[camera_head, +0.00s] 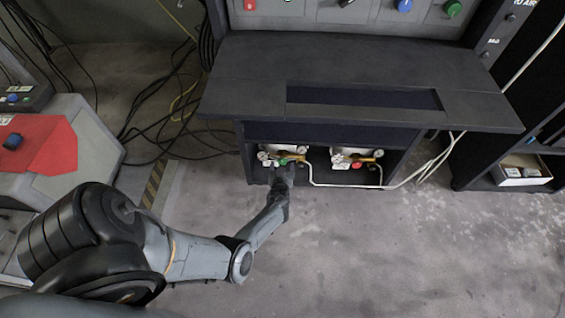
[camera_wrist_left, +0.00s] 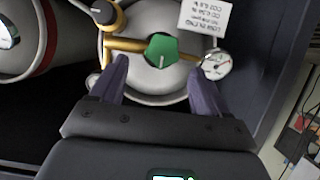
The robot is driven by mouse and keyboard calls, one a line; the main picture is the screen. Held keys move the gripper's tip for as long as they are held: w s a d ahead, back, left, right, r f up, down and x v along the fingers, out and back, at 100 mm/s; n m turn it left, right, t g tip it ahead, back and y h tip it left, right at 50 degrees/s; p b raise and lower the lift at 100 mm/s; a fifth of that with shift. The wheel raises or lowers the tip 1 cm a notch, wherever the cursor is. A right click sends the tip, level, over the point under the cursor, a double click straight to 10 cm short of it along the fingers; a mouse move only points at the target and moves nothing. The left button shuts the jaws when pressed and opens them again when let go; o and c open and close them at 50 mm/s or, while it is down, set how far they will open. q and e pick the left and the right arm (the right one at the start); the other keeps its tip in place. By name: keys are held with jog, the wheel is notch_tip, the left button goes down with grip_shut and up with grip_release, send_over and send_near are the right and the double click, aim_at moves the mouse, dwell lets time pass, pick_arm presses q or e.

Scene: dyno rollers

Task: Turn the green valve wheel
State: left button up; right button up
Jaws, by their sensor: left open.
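The green valve wheel (camera_wrist_left: 162,50) sits on the brass fitting of a pale gas cylinder (camera_wrist_left: 152,88) in the left wrist view. It also shows small in the head view (camera_head: 283,162), at the left end of the lower shelf. My left gripper (camera_wrist_left: 158,72) is open. Its two fingers point towards the cylinder top, one on each side of the wheel and apart from it, with the wheel just beyond the tips. In the head view my left arm reaches the shelf front. My right gripper is not in view.
A second cylinder with a red knob (camera_head: 357,165) stands to the right on the shelf. A gauge (camera_wrist_left: 216,65) and paper tag (camera_wrist_left: 206,18) sit close to the wheel. The console desk (camera_head: 350,75) overhangs the shelf. Cables lie on the floor at left.

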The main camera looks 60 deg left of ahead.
aim_at(282, 161)
pick_arm(q)
jog(key=b+x, duration=0.1)
jog(key=x, duration=0.2)
jog(key=shift+w+f+b, duration=0.15)
jog(key=shift+f+b, duration=0.15)
jog(key=shift+b, duration=0.05)
jog(key=shift+a+f+b, duration=0.45)
jog(key=shift+a+b, duration=0.1)
jog(key=shift+b, duration=0.1)
jog(key=shift+w+a, duration=0.1)
jog(key=shift+a, duration=0.1)
jog(key=shift+w+a+f+b, duration=0.1)
jog(key=shift+w+a+b, duration=0.1)
jog(key=shift+b, duration=0.1)
jog(key=shift+w+a, duration=0.2)
jog(key=shift+w, duration=0.1)
jog(key=shift+s+d, duration=0.1)
jog(key=shift+s, duration=0.05)
jog(key=shift+c, duration=1.8)
jog(key=c, duration=0.6)
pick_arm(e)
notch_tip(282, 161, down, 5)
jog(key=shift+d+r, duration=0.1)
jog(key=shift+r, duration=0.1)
